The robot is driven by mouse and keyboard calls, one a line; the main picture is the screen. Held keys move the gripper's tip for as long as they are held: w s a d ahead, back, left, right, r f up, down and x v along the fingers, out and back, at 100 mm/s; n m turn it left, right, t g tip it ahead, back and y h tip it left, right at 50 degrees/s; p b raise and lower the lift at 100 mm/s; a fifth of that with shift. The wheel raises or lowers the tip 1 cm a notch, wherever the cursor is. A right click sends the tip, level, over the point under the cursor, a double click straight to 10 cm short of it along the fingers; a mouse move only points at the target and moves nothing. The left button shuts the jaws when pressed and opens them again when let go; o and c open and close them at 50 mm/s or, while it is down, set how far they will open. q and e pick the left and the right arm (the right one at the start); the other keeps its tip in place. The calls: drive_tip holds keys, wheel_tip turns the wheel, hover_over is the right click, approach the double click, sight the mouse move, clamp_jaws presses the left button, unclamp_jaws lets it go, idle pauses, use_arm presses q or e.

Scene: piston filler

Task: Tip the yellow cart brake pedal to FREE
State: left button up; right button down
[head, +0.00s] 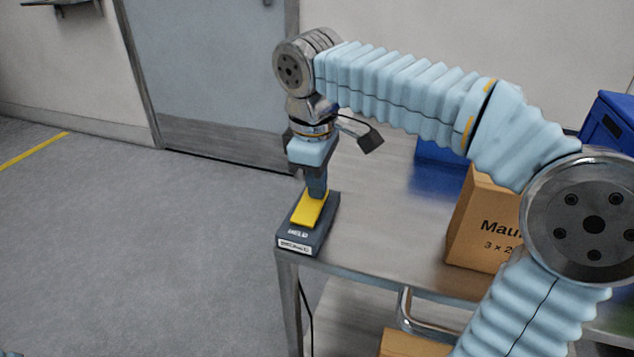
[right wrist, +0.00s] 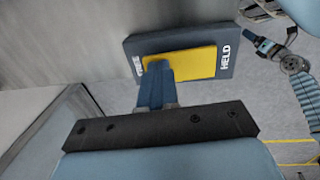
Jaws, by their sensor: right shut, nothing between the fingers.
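The yellow brake pedal (head: 308,209) sits in a dark grey housing (head: 321,236) on the near left corner of the steel cart. The right wrist view shows the pedal (right wrist: 200,62) with FREE printed at its left end and HELD at its right end. My right gripper (head: 317,194) points straight down, shut and empty. Its fingertips (right wrist: 158,66) are over the pedal's FREE end, at or very near its surface; I cannot tell whether they touch. The fingers hide part of that end.
A cardboard box (head: 478,225) and blue bins (head: 610,124) stand on the cart top (head: 385,220) to the right. My right arm spans above them. A grey door (head: 215,75) is behind, and the floor (head: 130,240) at left is clear.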

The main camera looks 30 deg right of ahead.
drive_tip(key=shift+w+d+g+p, duration=0.1)
drive_tip(key=shift+g+p, duration=0.2)
drive_tip(key=shift+p, duration=0.2)
drive_tip(key=shift+f, duration=0.25)
drive_tip(key=shift+s+a+r, duration=0.35)
drive_tip(key=shift+s+a, duration=0.15)
drive_tip(key=shift+a, duration=0.1)
